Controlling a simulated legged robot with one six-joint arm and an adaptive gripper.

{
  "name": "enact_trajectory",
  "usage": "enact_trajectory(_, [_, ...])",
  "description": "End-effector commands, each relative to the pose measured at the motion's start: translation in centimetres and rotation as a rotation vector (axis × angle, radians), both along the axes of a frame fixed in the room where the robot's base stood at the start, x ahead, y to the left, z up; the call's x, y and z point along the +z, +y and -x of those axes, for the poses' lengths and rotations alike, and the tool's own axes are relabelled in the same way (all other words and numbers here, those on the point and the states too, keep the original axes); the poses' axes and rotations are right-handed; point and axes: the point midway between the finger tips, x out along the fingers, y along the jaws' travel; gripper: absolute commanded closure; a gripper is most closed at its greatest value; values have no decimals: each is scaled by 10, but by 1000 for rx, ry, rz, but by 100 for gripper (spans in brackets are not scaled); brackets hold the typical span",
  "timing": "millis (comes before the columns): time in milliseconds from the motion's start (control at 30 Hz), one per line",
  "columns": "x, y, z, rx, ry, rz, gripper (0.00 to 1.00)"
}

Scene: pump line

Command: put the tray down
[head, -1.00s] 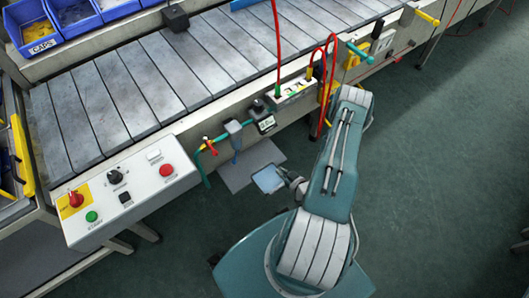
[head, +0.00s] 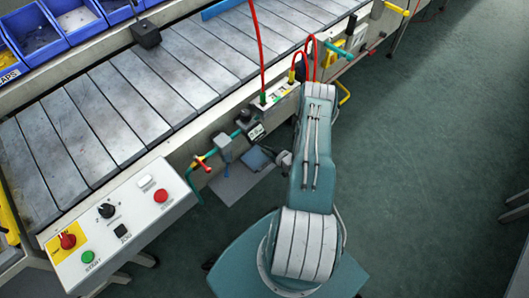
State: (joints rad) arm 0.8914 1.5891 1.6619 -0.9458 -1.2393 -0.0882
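A small flat blue tray (head: 257,158) shows at the end of my arm, low beside the front of the conveyor, above the far right part of a flat grey plate. My gripper (head: 279,157) is at the tray's right edge and appears shut on it. The fingers are small and partly hidden by my arm. The tray's far part is close to the conveyor's front side and partly behind the small gauge box there.
The grey plate (head: 232,186) lies low in front of the conveyor (head: 130,105). A control box (head: 122,220) with buttons juts out at the left. A green pipe with a red valve (head: 203,163) and hanging red hoses (head: 259,45) are close by. The floor at right is open.

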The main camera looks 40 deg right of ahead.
Motion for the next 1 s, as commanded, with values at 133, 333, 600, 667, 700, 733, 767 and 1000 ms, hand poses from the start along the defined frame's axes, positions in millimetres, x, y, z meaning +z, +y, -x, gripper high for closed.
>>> enact_trajectory(133, [-20,-7,-15,0,-2,1,100])
enact_trajectory(333, [-32,-12,-24,-1,-2,1,100])
enact_trajectory(600, [-62,-12,-25,-2,-2,1,100])
enact_trajectory(667, [-63,-13,-25,-2,-2,1,100])
enact_trajectory(700, [-63,-13,-26,-2,-2,1,100])
enact_trajectory(733, [-63,-13,-26,-2,-2,1,100])
enact_trajectory(767, [-63,-13,-25,-2,-2,1,100])
enact_trajectory(1000, [-65,-13,-25,-1,-1,0,68])
